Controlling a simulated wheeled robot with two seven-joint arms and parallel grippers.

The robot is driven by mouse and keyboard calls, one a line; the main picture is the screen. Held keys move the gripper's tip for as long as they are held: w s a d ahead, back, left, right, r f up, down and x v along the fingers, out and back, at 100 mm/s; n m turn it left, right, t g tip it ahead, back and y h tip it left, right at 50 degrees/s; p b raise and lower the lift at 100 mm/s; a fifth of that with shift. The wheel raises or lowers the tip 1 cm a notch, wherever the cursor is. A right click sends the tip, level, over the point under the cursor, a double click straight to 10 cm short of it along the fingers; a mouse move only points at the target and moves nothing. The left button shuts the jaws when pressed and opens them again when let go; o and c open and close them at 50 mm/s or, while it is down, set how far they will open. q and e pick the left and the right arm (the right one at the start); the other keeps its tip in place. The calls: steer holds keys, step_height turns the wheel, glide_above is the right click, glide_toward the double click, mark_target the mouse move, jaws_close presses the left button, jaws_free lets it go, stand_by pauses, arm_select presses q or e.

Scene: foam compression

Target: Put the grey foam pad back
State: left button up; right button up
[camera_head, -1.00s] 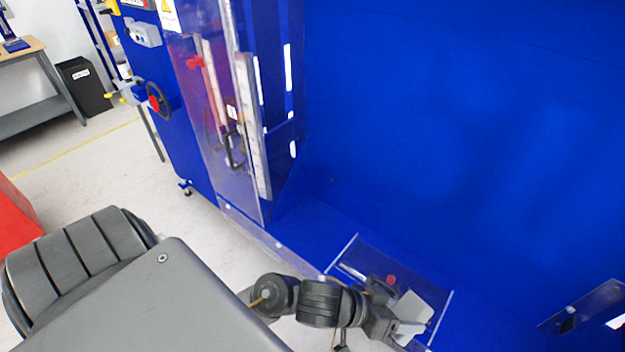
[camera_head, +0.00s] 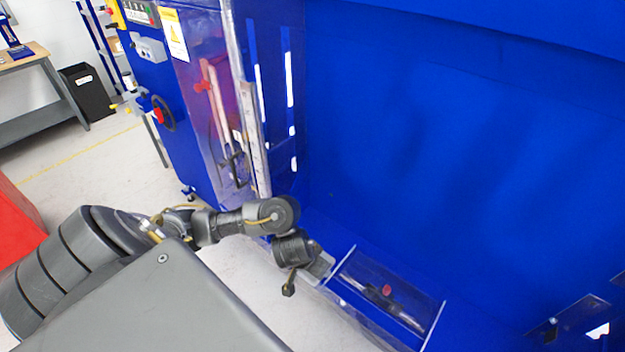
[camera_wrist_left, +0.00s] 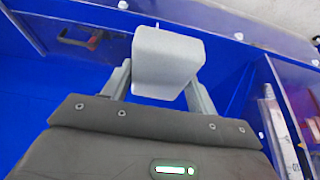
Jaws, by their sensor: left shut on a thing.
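The grey foam pad (camera_wrist_left: 167,58) is a pale block in the left wrist view. My left gripper (camera_wrist_left: 160,82) is shut on it, one finger at each side, and holds it up over the blue surface. In the head view my left arm reaches in from the left, and its wrist end (camera_head: 318,266) is at the left edge of the clear-walled box (camera_head: 437,318). My right gripper is not in view.
A red knob (camera_head: 386,289) shows in the clear-walled box. The tall clear door (camera_head: 200,100) with a black handle stands at the left of the blue machine. Another clear panel (camera_head: 590,312) is at the lower right. The blue back wall is bare.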

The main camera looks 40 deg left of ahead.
arm_select(q)
steer(key=shift+a+r, duration=0.1)
steer(key=shift+a, duration=0.35)
steer(key=shift+w+f, duration=0.2)
steer(key=shift+w, duration=0.35)
steer(key=w+a+f+b, duration=0.1)
steer(key=w+a+f, duration=0.7)
steer(key=w+f, duration=0.1)
steer(key=shift+a+b, duration=0.4)
steer(key=shift+w+a+f+b, duration=0.1)
steer(key=shift+f+b, duration=0.1)
steer(key=shift+f, duration=0.7)
steer(key=shift+w+a+f+b, duration=0.1)
steer(key=shift+f+b, duration=0.05)
steer(key=shift+f, duration=0.7)
steer(key=shift+f, duration=0.1)
steer(key=o, duration=1.2)
